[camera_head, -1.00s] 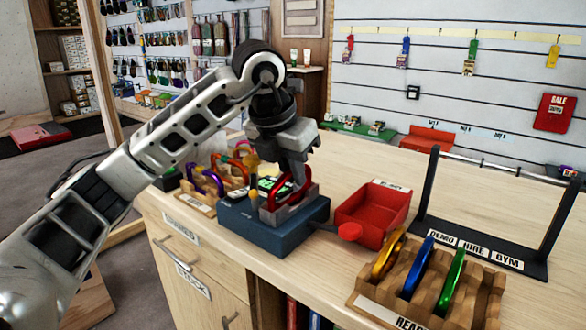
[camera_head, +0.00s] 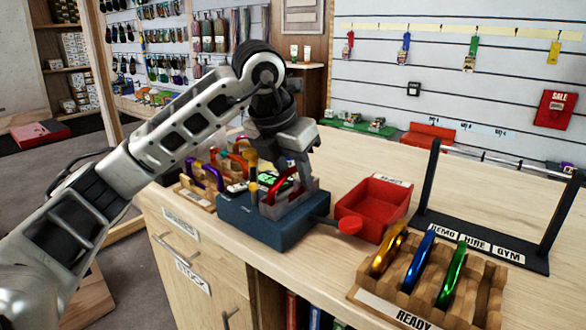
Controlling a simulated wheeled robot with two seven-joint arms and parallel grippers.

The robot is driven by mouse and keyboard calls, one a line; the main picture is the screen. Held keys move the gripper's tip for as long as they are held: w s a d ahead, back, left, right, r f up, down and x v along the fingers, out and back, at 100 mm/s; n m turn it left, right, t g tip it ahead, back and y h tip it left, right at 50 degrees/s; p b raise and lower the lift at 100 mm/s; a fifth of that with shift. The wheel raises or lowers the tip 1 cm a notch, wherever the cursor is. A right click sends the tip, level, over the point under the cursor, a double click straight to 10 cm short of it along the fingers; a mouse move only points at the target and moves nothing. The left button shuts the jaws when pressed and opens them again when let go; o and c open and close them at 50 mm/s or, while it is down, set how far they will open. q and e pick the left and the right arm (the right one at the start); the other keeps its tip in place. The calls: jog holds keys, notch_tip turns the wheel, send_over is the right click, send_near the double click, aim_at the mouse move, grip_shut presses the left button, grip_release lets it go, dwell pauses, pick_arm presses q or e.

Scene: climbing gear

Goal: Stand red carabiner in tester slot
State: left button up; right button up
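The dark blue tester box (camera_head: 250,222) stands on the counter, with a grey slotted holder and a small green-lit screen (camera_head: 268,181) on top and a red knob (camera_head: 349,226) on its right side. The red carabiner (camera_head: 279,186) is upright at the grey holder, its lower part hidden by the holder's wall. My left gripper (camera_head: 291,172) points down at the carabiner from above, its fingers overlapping the carabiner's upper right part. I cannot tell whether the fingers grip it or stand apart. My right gripper is not in view.
A red tray (camera_head: 375,207) stands right of the tester. The READY rack (camera_head: 395,290) holds yellow, blue and green carabiners in front. A wooden rack (camera_head: 195,198) with purple and other carabiners lies left. A black-posted frame (camera_head: 480,245) stands at right.

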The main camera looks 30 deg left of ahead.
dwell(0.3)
pick_arm(q)
jog(key=shift+s+r, duration=0.1)
jog(key=shift+r, duration=0.2)
jog(key=p+v, duration=0.3)
jog(key=v, duration=1.2)
jog(key=shift+r+p, duration=0.15)
jog(key=shift+p, duration=0.15)
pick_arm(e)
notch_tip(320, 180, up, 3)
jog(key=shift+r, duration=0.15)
